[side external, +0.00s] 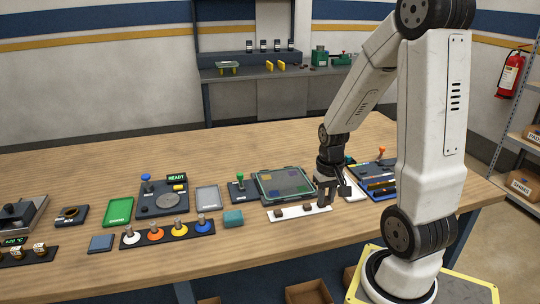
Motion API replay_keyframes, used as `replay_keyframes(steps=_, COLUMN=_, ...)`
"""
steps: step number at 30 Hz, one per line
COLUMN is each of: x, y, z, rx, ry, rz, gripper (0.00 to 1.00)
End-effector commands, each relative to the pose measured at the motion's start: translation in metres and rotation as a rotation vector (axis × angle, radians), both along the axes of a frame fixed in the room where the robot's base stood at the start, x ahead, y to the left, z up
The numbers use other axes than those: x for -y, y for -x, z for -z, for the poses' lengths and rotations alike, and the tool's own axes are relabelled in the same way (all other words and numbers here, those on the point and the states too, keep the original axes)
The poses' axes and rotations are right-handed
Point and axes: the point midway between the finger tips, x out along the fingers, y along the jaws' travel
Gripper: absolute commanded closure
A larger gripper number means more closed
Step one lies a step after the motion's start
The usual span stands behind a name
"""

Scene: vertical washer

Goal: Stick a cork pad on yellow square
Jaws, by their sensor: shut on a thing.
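A glass-like panel (283,182) in a dark frame lies on the table and shows small coloured squares near its corners. The squares are too small for me to tell surely which is yellow. In front of it lies a white strip (292,213) with small brown cork pads on it, one at the left (278,213) and one near the middle (306,208). My gripper (327,202) points down at the strip's right end, right of the panel. It is shut on a cork pad, which the fingers mostly hide. I cannot tell whether that pad still touches the strip.
A black device with a green-knobbed lever (241,187) stands left of the panel. A blue-and-black tray with an orange knob (376,172) is right of my gripper. Bare table lies in front.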

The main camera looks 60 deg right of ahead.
Motion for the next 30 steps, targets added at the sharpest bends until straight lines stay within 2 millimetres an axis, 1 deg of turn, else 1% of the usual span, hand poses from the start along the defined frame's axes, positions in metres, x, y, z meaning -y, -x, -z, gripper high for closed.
replay_keyframes(steps=11, x=0.001, y=-0.001, z=0.0, rx=0.001, ry=0.001, rz=0.0, gripper=1.0)
replay_keyframes(steps=17, x=0.008, y=-0.01, z=-0.001, rx=0.001, ry=0.001, rz=0.001, gripper=1.0)
replay_keyframes(steps=23, x=0.026, y=-0.033, z=-0.003, rx=0.001, ry=0.001, rz=0.003, gripper=1.0)
replay_keyframes(steps=30, x=0.056, y=-0.072, z=-0.005, rx=0.001, ry=0.001, rz=0.005, gripper=1.0)
